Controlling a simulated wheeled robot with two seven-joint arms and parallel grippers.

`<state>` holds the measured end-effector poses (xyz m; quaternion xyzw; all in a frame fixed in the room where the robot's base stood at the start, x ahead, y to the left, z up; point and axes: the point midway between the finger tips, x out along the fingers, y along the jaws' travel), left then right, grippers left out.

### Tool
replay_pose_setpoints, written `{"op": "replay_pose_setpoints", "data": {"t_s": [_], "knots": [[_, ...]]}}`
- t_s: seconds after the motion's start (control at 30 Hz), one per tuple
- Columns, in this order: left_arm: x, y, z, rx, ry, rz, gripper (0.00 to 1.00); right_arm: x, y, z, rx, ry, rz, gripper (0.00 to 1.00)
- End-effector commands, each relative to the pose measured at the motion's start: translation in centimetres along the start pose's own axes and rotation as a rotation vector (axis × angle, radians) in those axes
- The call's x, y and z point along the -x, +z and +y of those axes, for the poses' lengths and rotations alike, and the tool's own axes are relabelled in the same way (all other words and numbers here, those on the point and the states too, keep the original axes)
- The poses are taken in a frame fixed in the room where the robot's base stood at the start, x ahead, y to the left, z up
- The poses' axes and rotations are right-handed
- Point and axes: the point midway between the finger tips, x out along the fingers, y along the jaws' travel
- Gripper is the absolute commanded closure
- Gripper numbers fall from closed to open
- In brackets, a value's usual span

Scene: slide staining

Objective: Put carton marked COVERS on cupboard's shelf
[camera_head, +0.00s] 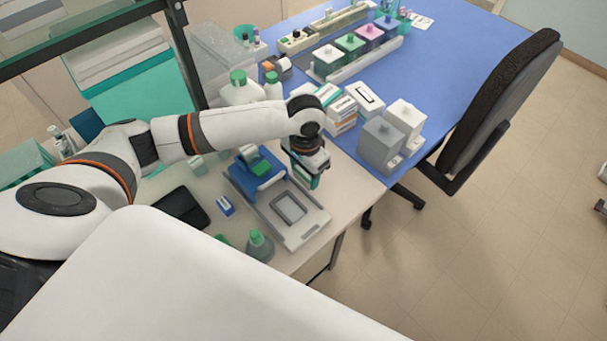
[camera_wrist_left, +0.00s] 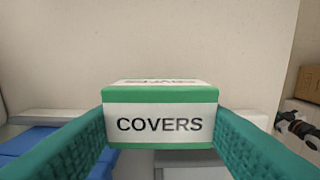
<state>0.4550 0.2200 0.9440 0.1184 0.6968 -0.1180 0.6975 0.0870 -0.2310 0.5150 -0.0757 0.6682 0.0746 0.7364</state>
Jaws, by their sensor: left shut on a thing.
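The carton marked COVERS (camera_wrist_left: 160,124) is white with green edges, and its lettering faces the left wrist camera. My left gripper (camera_head: 305,180) is shut on the carton, with one teal finger at each side of it in the left wrist view. In the head view the carton is mostly hidden under my wrist, with a bit of green showing, beside the blue-and-grey device. The glass-fronted cupboard (camera_head: 95,32) stands at the upper left in the head view, with white and teal items inside. My right gripper is not in view.
A blue-and-grey device (camera_head: 302,228) with a flat plate stands by the bench's front edge. Several cartons (camera_head: 342,108) and grey and white jars (camera_head: 380,142) stand to the right. A green-capped flask (camera_head: 260,245) is in front. A black chair (camera_head: 495,100) stands at the right.

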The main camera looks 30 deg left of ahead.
Motion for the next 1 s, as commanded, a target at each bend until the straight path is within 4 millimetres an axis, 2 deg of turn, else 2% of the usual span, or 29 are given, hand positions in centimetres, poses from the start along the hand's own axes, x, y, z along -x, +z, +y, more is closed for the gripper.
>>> {"op": "replay_pose_setpoints", "data": {"t_s": [0.1,0.2,0.57,0.6,0.7,1.0], "knots": [[-1.7,-0.1,0.0,0.0,0.0,0.003,0.68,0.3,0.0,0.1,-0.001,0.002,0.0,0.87],[-2.5,0.0,0.0,-0.001,-0.001,0.001,0.68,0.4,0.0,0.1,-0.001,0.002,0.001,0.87],[-2.9,0.0,0.0,0.0,-0.001,0.001,0.68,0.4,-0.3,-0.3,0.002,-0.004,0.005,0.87],[-2.8,0.0,0.0,-0.001,0.0,0.001,0.4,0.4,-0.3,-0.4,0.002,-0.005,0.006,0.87],[-2.8,0.0,0.0,-0.001,0.0,0.001,0.24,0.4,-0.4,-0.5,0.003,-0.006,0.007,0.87],[-2.7,0.0,0.0,-0.001,0.0,0.0,0.24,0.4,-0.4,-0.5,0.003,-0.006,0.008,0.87]]}}
